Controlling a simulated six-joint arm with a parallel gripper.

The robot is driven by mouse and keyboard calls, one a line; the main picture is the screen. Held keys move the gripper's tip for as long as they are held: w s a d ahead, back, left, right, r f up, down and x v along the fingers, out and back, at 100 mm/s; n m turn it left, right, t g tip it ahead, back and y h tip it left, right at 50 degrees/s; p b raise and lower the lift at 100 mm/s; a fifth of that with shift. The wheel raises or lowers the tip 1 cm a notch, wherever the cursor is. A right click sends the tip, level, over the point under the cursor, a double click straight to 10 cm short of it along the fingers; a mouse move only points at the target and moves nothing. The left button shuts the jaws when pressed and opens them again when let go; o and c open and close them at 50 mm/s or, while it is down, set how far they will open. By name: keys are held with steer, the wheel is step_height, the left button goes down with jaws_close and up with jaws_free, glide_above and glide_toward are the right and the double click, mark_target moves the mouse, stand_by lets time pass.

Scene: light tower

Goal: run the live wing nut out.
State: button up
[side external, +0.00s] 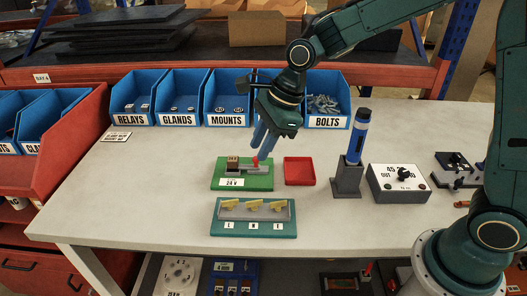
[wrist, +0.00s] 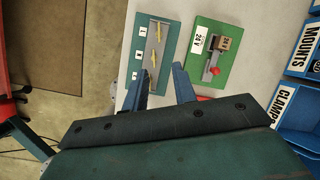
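Several yellow wing nuts (side external: 254,206) sit in a row on a grey strip on the teal board (side external: 218,231), over small white letter tags too small to read surely. The wing nuts (wrist: 153,58) also show in the wrist view. Behind that board is a green board (side external: 262,183) tagged 24 V, with a brown block and a red-knobbed lever (side external: 256,161). The red knob (wrist: 214,71) also shows in the wrist view. My gripper (side external: 262,148) is above the green board near the knob in the side view. Its fingers (wrist: 164,70) are apart with nothing between them.
An empty red tray (side external: 299,182) lies right of the green board. A blue-and-black tool (side external: 357,137) stands in a grey holder (side external: 347,183), beside a dial box (side external: 399,190). Blue labelled bins (side external: 183,100) line the back.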

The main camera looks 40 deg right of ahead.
mark_target(230, 201)
steer(key=shift+w+a+f+m, duration=0.45)
steer(key=shift+f+m, duration=0.1)
steer(key=shift+f, duration=0.1)
steer(key=shift+w+a+f+m, duration=0.35)
steer(key=shift+w+f+m, duration=0.05)
steer(key=shift+f+m, duration=0.2)
steer(key=shift+f, duration=0.1)
steer(key=shift+x, duration=6.75)
steer(key=shift+s+a, duration=0.15)
steer(key=shift+a, duration=0.05)
jaws_close()
